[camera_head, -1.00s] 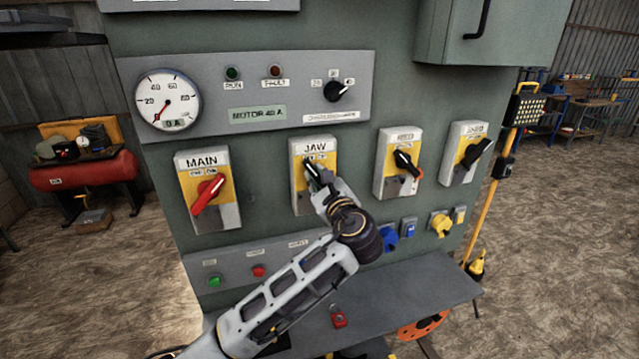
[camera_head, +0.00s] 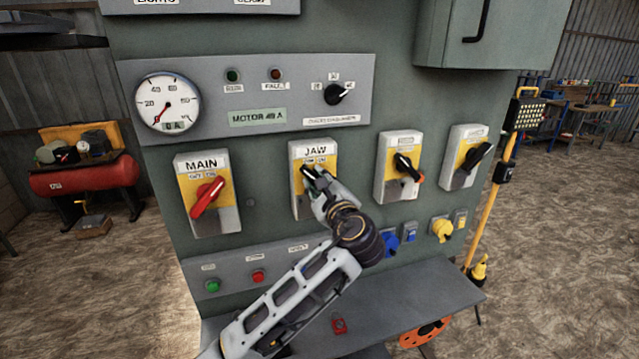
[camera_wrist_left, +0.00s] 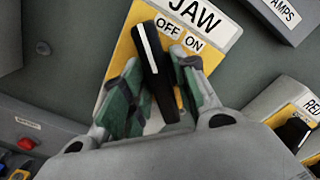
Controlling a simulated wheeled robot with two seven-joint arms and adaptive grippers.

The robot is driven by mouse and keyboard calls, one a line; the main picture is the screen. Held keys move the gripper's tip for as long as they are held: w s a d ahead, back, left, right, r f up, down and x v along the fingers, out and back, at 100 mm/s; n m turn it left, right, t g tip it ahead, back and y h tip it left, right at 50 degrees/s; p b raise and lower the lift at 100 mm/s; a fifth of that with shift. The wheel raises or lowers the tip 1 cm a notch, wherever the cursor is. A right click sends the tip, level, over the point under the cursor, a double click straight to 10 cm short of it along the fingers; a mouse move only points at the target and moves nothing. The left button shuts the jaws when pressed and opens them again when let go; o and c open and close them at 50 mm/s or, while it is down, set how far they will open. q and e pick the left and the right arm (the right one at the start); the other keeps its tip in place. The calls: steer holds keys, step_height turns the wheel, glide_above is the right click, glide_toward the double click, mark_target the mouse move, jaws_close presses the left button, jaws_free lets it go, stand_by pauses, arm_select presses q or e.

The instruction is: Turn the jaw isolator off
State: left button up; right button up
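The jaw isolator (camera_head: 301,205) is a grey and yellow box labelled JAW on the green cabinet. Its black handle (camera_wrist_left: 152,55) has a white stripe, and in the left wrist view its tip leans to the OFF side of the label. My left gripper (camera_head: 316,183) is at this handle, and its fingers also show in the left wrist view (camera_wrist_left: 160,85). The two green-padded fingers stand on either side of the handle. They are apart, with a narrow gap visible on the right of the handle. My right gripper is not in view.
The MAIN isolator (camera_head: 226,218) with a red handle is left of JAW. Two more isolators with black handles (camera_head: 405,167) (camera_head: 478,156) are to the right. Below are a strip with green and red buttons (camera_head: 258,275), blue and yellow sockets (camera_head: 442,230) and a grey shelf (camera_head: 420,290).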

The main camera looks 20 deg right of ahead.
arm_select(q)
steer(key=shift+o, duration=0.4)
steer(key=s, duration=1.2)
steer(key=shift+d, duration=0.25)
stand_by(0.4)
